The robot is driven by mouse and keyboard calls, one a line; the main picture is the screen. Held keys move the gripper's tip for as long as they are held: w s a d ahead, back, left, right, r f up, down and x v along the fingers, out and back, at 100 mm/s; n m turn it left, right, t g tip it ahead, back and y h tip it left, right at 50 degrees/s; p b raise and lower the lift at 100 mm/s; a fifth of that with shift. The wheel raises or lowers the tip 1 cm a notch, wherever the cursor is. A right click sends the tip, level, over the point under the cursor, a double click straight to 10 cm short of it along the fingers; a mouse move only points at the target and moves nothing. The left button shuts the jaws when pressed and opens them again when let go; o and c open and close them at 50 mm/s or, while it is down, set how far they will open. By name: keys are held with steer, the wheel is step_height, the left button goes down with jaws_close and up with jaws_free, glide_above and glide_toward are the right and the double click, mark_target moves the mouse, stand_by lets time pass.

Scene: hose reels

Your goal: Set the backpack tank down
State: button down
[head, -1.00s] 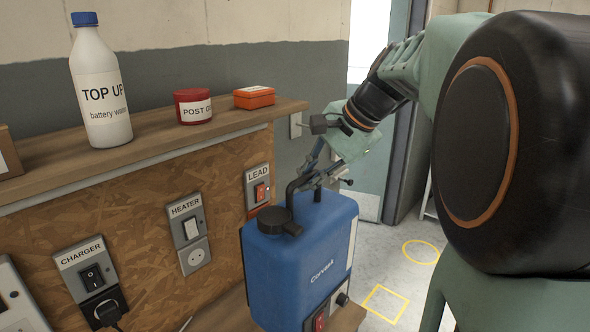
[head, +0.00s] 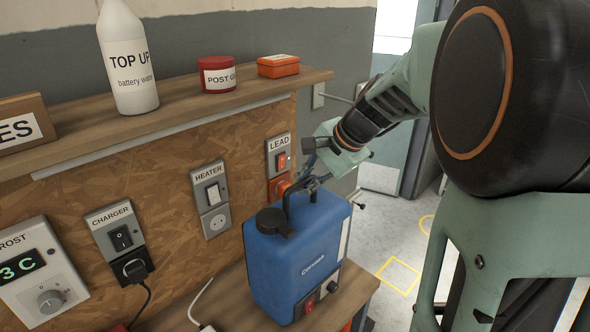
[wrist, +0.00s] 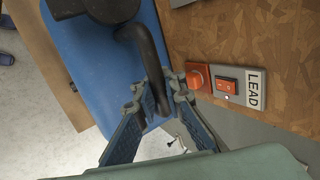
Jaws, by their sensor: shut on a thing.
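The backpack tank (head: 298,255) is a blue upright container with a black cap (head: 272,222) and a red switch low on its front. In the head view it stands over the right end of the wooden bench (head: 222,297); I cannot tell whether its base touches the wood. My gripper (head: 308,187) is above the tank, shut on its black carry handle. In the wrist view my gripper (wrist: 162,98) has its fingers around the dark curved handle (wrist: 146,60), with the blue tank (wrist: 88,45) beyond it. The tank's underside is hidden.
Behind the tank is a chipboard panel with the lead switch (head: 280,157), heater switch (head: 210,197) and charger socket (head: 120,240). A shelf (head: 180,110) above holds a white bottle (head: 130,65), red tub (head: 217,75) and orange box (head: 278,66). A white cable (head: 200,300) lies left of the tank.

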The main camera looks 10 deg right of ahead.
steer(key=shift+r, duration=0.2)
steer(key=c, duration=2.4)
jaws_free()
steer(key=shift+f, duration=0.2)
steer(key=o, duration=0.4)
steer(key=shift+s, duration=0.1)
steer(key=shift+r, duration=0.1)
steer(key=v, duration=1.2)
steer(key=shift+b, duration=0.4)
